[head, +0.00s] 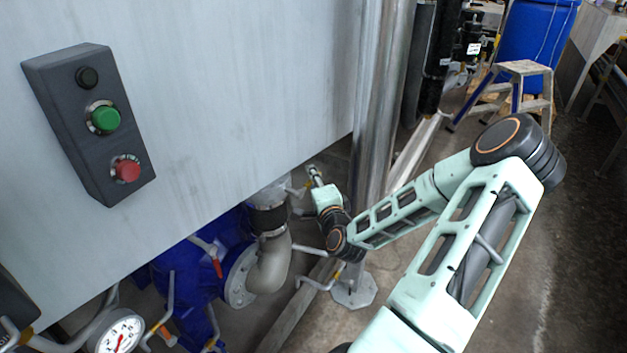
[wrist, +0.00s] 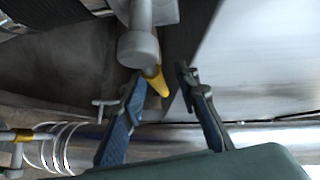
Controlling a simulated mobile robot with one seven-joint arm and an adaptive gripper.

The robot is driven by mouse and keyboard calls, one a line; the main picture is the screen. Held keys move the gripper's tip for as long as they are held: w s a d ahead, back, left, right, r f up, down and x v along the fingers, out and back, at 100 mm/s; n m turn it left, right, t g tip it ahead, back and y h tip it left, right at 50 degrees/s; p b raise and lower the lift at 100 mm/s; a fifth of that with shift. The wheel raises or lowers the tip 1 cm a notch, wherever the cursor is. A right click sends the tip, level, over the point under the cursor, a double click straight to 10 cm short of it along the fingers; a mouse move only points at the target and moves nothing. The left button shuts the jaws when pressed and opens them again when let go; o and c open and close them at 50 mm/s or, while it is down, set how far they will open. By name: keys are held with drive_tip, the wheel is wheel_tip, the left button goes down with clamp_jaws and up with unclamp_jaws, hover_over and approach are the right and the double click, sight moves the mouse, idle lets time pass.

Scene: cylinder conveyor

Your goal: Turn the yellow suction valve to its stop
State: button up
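The yellow valve handle (wrist: 157,82) shows in the wrist view as a short tapered lever on a grey round valve body (wrist: 138,48). My gripper (wrist: 160,78) is open, with one finger on each side of the handle's tip. The left finger looks close to the handle, and a gap shows on the right; I cannot tell whether either touches. In the head view my gripper (head: 315,176) reaches under the lower edge of the big metal panel, beside the pipework. The valve is too small and covered to make out clearly there.
A metal panel (head: 240,80) carries a box with green (head: 105,118) and red (head: 126,170) buttons. A steel post (head: 378,110) stands close to my forearm. A blue pump (head: 190,280), a grey elbow pipe (head: 272,265) and a gauge (head: 118,333) sit below. Open floor lies right.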

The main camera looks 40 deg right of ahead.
clamp_jaws()
